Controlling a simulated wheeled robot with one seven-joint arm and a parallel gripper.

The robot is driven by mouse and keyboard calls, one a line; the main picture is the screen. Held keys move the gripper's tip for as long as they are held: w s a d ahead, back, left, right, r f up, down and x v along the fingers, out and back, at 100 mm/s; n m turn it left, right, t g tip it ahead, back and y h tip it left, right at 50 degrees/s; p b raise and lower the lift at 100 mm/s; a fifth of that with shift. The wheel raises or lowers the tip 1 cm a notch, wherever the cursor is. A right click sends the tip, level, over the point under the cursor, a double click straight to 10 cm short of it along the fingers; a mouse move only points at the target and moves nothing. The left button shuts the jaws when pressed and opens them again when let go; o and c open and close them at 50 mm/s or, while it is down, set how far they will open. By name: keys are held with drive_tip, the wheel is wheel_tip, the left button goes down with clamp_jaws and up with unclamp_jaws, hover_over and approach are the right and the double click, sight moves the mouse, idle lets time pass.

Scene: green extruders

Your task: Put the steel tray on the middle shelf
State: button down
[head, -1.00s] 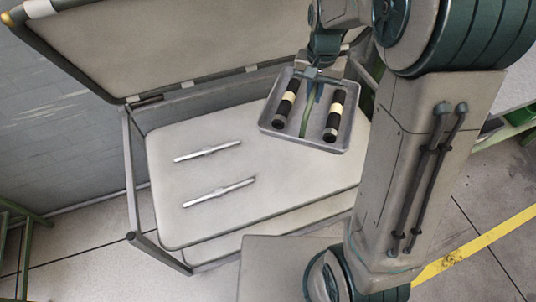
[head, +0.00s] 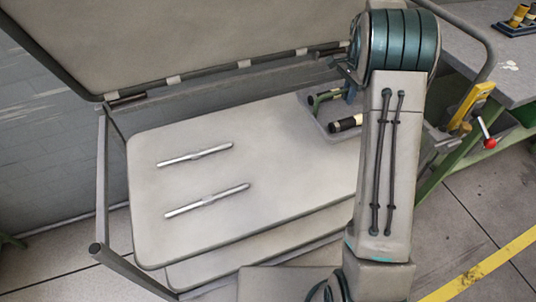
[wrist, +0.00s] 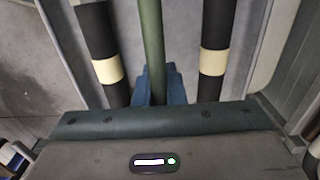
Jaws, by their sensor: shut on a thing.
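The steel tray (head: 311,112) is a shallow grey tray with black rods (head: 345,124) with cream bands in it. In the head view it appears over the right back part of the pale shelf board (head: 240,155), with its right side hidden behind my arm. I cannot tell whether it touches the board. In the wrist view, the blue fingers of my gripper (wrist: 157,88) are shut at a green bar (wrist: 151,40) running along the middle of the tray, between two banded rods (wrist: 98,45). The fingertip contact is hidden.
Two metal strips (head: 195,155) lie on the left of the board; the space around them is clear. A tilted panel (head: 190,40) rises behind, and a lower board (head: 270,243) shows below. A grey table (head: 465,65) stands at right, near a red-knobbed lever (head: 489,142).

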sight(321, 128)
drive_tip(key=s+a+f, duration=0.2)
drive_tip(key=s+a+f+b, duration=0.1)
drive_tip(key=s+a+f, duration=0.1)
drive_tip(key=s+a, duration=0.1)
drive_tip(key=s+a+f+b, duration=0.1)
drive_tip(key=s+a+f, duration=0.1)
drive_tip(key=a+f, duration=0.1)
drive_tip(key=shift+s+a, duration=0.2)
drive_tip(key=shift+s, duration=0.15)
drive_tip(key=shift+f+b, duration=0.7)
drive_tip(key=shift+f, duration=1.3)
drive_tip(key=shift+f, duration=0.1)
drive_tip(key=shift+f, duration=0.1)
drive_tip(key=c, duration=1.5)
unclamp_jaws()
